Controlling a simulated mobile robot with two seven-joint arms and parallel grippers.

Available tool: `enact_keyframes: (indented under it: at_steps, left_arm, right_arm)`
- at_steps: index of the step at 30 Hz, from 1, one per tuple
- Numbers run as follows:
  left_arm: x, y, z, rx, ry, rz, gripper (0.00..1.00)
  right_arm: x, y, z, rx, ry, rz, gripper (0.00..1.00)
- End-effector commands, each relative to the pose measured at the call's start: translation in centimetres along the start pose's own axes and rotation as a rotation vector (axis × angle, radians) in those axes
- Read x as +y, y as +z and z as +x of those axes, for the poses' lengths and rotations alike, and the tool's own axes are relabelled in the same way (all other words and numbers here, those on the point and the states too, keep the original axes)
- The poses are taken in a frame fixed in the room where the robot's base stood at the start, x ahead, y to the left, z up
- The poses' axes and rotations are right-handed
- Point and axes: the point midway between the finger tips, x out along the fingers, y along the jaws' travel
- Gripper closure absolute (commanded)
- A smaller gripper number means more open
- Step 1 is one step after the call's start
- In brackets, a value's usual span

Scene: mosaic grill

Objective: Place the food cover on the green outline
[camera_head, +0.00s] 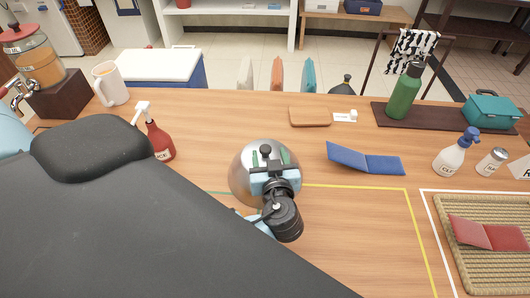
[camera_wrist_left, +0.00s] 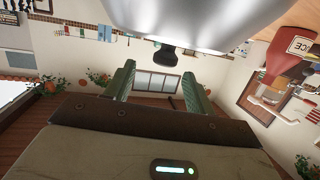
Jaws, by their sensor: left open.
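The food cover (camera_head: 240,180) is a shiny silver dome with a small black knob, standing on the wooden table in the middle of the head view. My left gripper (camera_head: 269,159) is over the dome, with its open green fingers at the knob. In the left wrist view the dome (camera_wrist_left: 220,22) fills the top, and the knob shows between the fingertips; I cannot tell whether they touch it. A short stretch of the green outline (camera_head: 219,192) shows left of the dome; the rest is hidden. My right gripper is not in view.
A red sauce bottle (camera_head: 160,142) stands left of the dome. A blue folded cloth (camera_head: 365,159) lies to its right, behind a yellow outline (camera_head: 408,210). A woven tray (camera_head: 447,235) lies inside a white outline at far right. A large dark shape hides the lower left.

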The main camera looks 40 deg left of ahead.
Motion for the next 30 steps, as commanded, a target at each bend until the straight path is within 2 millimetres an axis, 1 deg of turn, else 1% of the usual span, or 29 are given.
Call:
enact_keyframes:
  at_steps: [1, 6, 9, 13, 18, 19, 30]
  left_arm:
    - [-0.2, -0.2, 0.7, 0.007, -0.001, 0.002, 0.46]
    - [-0.6, 0.3, 3.1, 0.008, -0.001, 0.001, 0.46]
    - [-0.5, 0.5, 4.1, 0.005, 0.0, 0.0, 0.46]
    - [-0.5, 0.6, 4.6, 0.002, 0.0, 0.0, 0.46]
    - [-0.6, 0.7, 4.6, 0.001, 0.0, 0.0, 0.46]
    - [-0.6, 0.7, 4.6, 0.001, 0.0, 0.0, 0.47]
    - [-0.6, 0.7, 4.6, 0.001, 0.0, 0.0, 0.95]
  right_arm:
    - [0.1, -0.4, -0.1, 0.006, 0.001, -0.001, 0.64]
    - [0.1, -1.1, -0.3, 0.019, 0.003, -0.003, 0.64]
    - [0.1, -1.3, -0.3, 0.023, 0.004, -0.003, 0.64]
    - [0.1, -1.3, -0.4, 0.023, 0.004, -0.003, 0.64]
    - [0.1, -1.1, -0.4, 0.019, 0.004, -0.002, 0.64]
    - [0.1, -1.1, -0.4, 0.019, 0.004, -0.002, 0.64]
    - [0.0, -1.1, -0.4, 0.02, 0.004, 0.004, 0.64]
